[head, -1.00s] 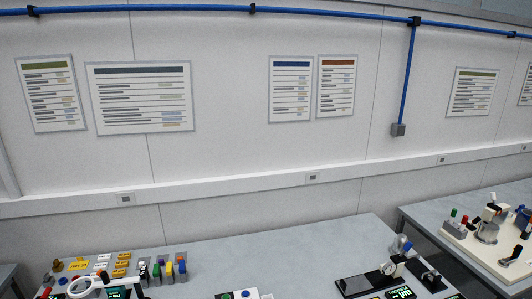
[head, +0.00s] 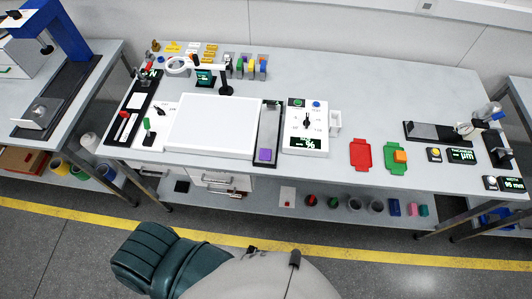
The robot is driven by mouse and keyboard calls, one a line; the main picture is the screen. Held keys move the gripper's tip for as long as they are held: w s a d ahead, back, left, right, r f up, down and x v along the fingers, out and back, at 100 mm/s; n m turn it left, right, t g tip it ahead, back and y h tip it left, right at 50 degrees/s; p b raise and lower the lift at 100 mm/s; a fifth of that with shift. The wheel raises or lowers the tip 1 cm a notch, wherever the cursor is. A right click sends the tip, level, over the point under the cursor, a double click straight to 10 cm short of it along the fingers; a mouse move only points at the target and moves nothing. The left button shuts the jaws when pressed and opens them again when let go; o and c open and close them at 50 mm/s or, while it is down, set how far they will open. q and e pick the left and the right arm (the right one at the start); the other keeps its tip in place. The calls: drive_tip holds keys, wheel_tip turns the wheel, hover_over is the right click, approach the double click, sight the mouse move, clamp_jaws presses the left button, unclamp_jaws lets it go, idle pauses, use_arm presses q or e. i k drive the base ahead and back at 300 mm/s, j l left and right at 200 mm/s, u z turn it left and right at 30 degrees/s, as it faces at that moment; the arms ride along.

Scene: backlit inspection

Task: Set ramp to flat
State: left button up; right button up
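A narrow dark channel (head: 268,122) lies on the table just right of the white light panel (head: 214,124). It looks like the ramp, but I cannot be sure, and its tilt is too small to tell. A purple block (head: 265,155) sits at its near end. A white control box (head: 306,126) with a dial, a green button, a blue button and a "%" display stands close to its right.
Left of the panel are a black plate with a red-handled lever (head: 123,122) and a green-handled lever (head: 149,131). A ring magnifier (head: 178,65) stands behind. Red (head: 361,154) and green (head: 392,163) trays lie right.

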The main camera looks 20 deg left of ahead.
sight(270, 116)
drive_tip(key=i+l+u, duration=0.1)
drive_tip(key=i+u, duration=0.15)
drive_tip(key=u, duration=0.15)
drive_tip(key=i+l+u, duration=0.2)
drive_tip(key=u, duration=0.2)
drive_tip(key=l+u, duration=0.3)
drive_tip(key=k+l+u, duration=0.2)
drive_tip(key=l, duration=0.2)
drive_tip(key=k+l+u, duration=0.2)
drive_tip(key=k+l, duration=0.1)
drive_tip(key=l, duration=0.05)
